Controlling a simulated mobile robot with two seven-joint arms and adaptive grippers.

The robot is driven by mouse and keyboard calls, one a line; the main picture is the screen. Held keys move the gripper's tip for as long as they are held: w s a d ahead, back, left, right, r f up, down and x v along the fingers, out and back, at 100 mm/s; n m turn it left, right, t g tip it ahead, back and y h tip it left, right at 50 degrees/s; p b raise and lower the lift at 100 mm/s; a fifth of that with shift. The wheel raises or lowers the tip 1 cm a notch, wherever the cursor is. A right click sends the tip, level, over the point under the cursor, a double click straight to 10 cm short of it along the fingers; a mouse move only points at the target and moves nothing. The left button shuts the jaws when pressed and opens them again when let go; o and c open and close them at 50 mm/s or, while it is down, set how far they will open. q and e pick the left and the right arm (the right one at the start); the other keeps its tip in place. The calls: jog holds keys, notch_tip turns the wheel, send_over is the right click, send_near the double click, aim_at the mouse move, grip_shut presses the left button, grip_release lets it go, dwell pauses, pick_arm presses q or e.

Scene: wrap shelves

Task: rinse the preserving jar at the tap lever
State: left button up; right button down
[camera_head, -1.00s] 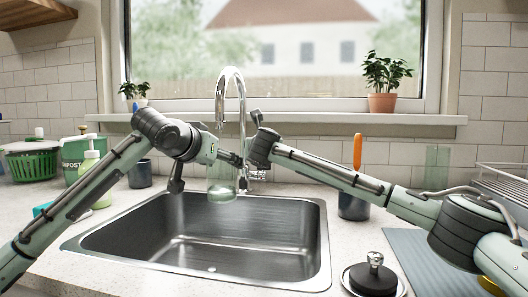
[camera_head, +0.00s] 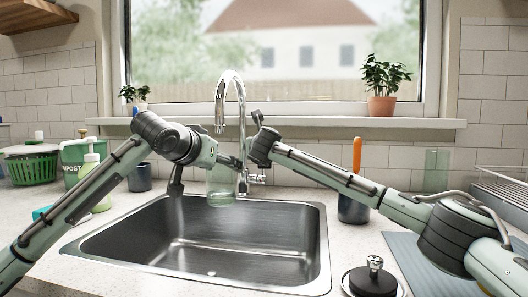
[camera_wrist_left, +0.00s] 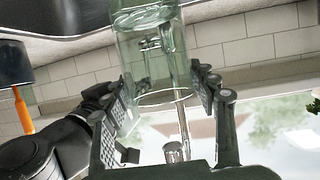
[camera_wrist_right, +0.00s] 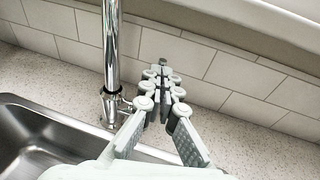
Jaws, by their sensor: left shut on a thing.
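The clear glass preserving jar (camera_head: 221,186) is held upright under the spout of the chrome tap (camera_head: 219,128), over the sink's back edge. It fills the upper middle of the left wrist view (camera_wrist_left: 150,60), where a little clear liquid seems to lie at its base. My left gripper (camera_head: 236,162) is shut on the jar, with a finger on each side. The tap lever (camera_head: 257,179) sticks out at the right of the tap's base; part of it shows in the right wrist view (camera_wrist_right: 122,103). My right gripper (camera_wrist_right: 162,72) has its fingertips together, empty, near the lever; contact cannot be told.
The steel sink (camera_head: 200,262) is empty below the jar. A dark cup with an orange-handled tool (camera_head: 354,207) stands right of the sink, near my right arm. A soap bottle (camera_head: 91,180) and green basket (camera_head: 30,167) stand at left. The window sill (camera_head: 300,123) runs behind the tap.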

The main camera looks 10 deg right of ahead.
jog(key=s+a+r, duration=0.1)
jog(key=s+r, duration=0.1)
jog(key=s, duration=1.1)
jog(key=shift+s+a+r, duration=0.15)
jog(key=shift+a+r, duration=0.05)
jog(key=shift+r, duration=0.2)
pick_arm(q)
jog(key=shift+s+d, duration=0.25)
jog(key=shift+s, duration=0.35)
jog(key=shift+s+d, duration=0.2)
jog(key=shift+s, duration=0.35)
jog(key=shift+s+d, duration=0.3)
jog(key=shift+s, duration=0.55)
jog(key=shift+s+d, duration=0.35)
jog(key=shift+s, duration=0.5)
jog(key=shift+s+d, duration=0.3)
jog(key=shift+s, duration=0.55)
jog(key=shift+r, duration=0.1)
